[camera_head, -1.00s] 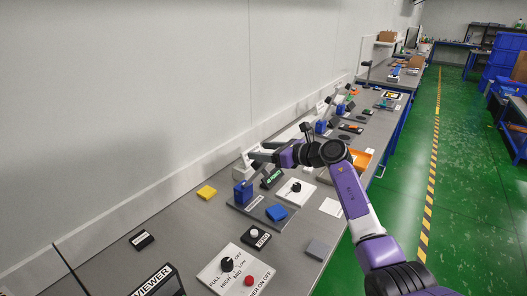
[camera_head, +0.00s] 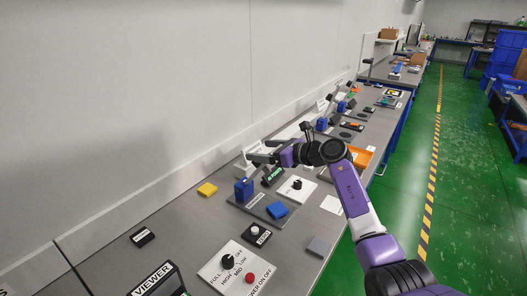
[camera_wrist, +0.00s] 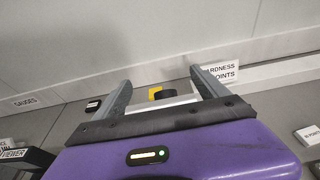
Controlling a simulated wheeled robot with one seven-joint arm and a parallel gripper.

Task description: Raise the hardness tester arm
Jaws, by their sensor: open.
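The hardness tester appears to be the unit with a blue block (camera_head: 243,190) on a grey base plate, with a second blue pad (camera_head: 277,210) on its right. My gripper (camera_head: 262,157) is above and just behind the blue block, with its fingers pointing left. In the wrist view its two fingers (camera_wrist: 160,80) are spread apart. A dark round knob (camera_wrist: 165,94) on a pale part shows between and beyond them. I cannot tell whether this is the tester arm. The gripper body hides what lies below. A "HARDNESS POINTS" label (camera_wrist: 218,73) stands behind the right finger.
A yellow block (camera_head: 207,189) lies left of the tester. A white panel with a black knob (camera_head: 296,185) is to its right. A test button box (camera_head: 256,233) and a power panel with a red button (camera_head: 249,278) are in front. The wall runs behind the bench.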

